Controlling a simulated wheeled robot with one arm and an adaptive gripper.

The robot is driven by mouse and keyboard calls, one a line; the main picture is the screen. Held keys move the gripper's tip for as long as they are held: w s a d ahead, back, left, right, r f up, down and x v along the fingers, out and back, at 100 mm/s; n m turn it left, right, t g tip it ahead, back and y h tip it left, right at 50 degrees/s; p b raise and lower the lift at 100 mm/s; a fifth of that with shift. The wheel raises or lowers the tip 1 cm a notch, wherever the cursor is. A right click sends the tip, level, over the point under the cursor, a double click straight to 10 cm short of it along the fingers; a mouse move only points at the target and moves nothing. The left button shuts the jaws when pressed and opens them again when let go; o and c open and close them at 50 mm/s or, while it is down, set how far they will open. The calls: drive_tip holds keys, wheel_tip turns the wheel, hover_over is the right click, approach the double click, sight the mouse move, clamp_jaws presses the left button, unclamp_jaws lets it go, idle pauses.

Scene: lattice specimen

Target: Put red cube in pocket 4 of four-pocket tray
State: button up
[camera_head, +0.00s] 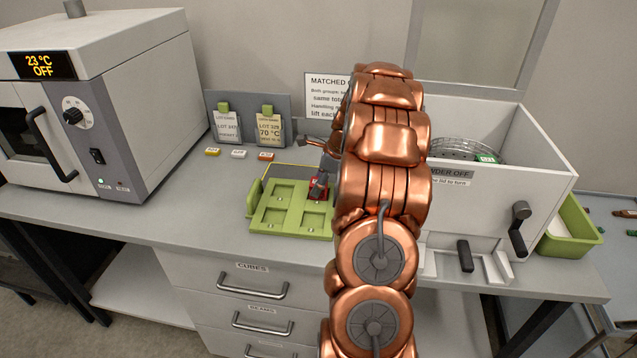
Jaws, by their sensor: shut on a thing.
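The green four-pocket tray (270,222) lies on the bench in the middle of the head view. My gripper (318,184) is over the back right part of the tray, pointing down and shut on the red cube (320,195). Only a little red shows around the fingers. The cube is at or just above the tray surface; I cannot tell whether it touches or sits in a pocket. Several pockets show on the left and front of the tray. My copper arm hides the area right of the tray, and pocket numbers are not readable.
An oven (105,105) stands at the left. Small labelled blocks (238,154) and a grey card rack (248,105) are behind the tray. A white open-topped box with a crank (500,185) stands at the right, beside a green bin (570,230). The bench left of the tray is clear.

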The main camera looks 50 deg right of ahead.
drive_tip(key=shift+f, duration=0.35)
idle(0.4)
drive_tip(key=o, duration=1.2)
drive_tip(key=shift+c, duration=0.2)
drive_tip(key=o, duration=0.4)
drive_tip(key=shift+r, duration=0.15)
drive_tip(key=shift+p+v, duration=1.35)
drive_tip(key=shift+v, duration=1.1)
